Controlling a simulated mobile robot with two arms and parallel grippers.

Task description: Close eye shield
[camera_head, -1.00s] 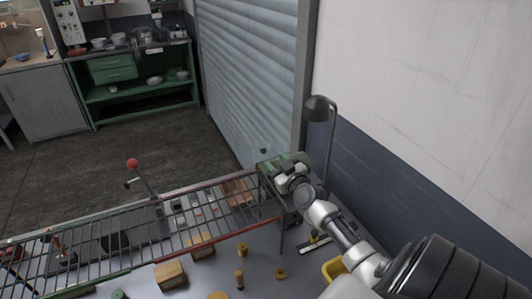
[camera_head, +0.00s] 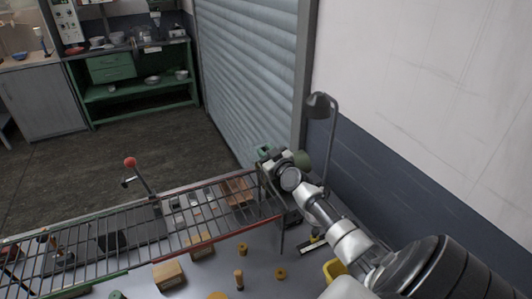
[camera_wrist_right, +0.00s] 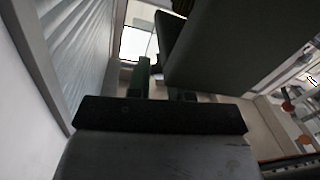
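A green bench machine (camera_head: 301,159) stands on the right end of the wire rack, below the lamp. A small teal-green piece (camera_head: 263,150) shows at its left; I cannot tell whether this is the eye shield. My right gripper (camera_head: 272,160) is at the machine, pointing away from me, and its wrist covers much of the machine. In the right wrist view, a large dark grey-green block (camera_wrist_right: 215,45) fills the upper right, close to the gripper. The fingertips are too small and dark to tell whether they are open or touching anything. My left gripper is out of view.
A desk lamp (camera_head: 318,104) stands just behind and right of the machine, near the wall. The wire rack (camera_head: 120,240) runs left above a bench (camera_head: 255,262) with small wooden blocks and yellow pieces. A red-knobbed lever (camera_head: 130,162) rises at the left. The shutter (camera_head: 245,75) is behind.

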